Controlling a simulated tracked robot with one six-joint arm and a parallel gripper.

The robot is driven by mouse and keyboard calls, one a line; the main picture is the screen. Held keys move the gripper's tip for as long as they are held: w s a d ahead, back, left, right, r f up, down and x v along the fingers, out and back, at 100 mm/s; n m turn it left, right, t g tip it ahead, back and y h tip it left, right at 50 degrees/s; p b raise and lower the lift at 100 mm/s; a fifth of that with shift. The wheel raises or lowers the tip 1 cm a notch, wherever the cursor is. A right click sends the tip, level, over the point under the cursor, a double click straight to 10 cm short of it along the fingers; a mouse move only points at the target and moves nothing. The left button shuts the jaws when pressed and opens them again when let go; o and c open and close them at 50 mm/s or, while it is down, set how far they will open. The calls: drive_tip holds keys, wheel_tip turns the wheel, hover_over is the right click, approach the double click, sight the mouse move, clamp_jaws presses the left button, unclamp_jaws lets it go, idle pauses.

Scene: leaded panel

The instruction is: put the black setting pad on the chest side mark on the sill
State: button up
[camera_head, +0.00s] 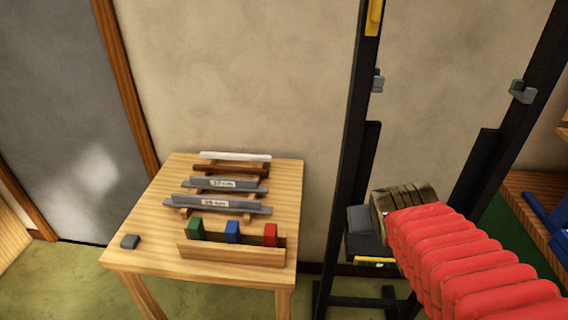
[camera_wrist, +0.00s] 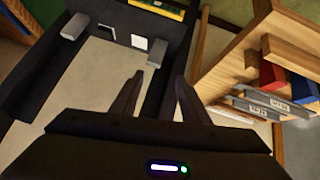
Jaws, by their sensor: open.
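A small dark grey block (camera_head: 130,241), the only loose dark piece I see and apparently the black setting pad, lies at the table's front left corner. It does not show in the wrist view. The black frame (camera_head: 352,150) stands right of the table; its sill is largely hidden behind my arm in the head view. My gripper (camera_wrist: 159,76) is open and empty, over the frame, well right of the block.
The wooden table (camera_head: 140,220) carries a rack (camera_head: 232,252) with green, blue and red blocks, and several grey, brown and white bars behind it. Grey clips (camera_head: 522,91) stick out from the frame. The table's front left area is clear around the block.

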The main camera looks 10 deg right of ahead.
drive_tip(key=s+a+r+n+g+y, duration=0.1)
drive_tip(key=s+a, duration=0.3)
drive_tip(key=a, duration=0.3)
drive_tip(key=s+a+r+n+y, duration=0.1)
drive_tip(key=s+a+y, duration=0.1)
drive_tip(key=s+a, duration=0.2)
drive_tip(key=a, duration=0.3)
drive_tip(key=shift+s+g+y, duration=0.25)
drive_tip(key=shift+g+y, duration=0.05)
drive_tip(key=shift+g, duration=0.1)
drive_tip(key=shift+d, duration=0.1)
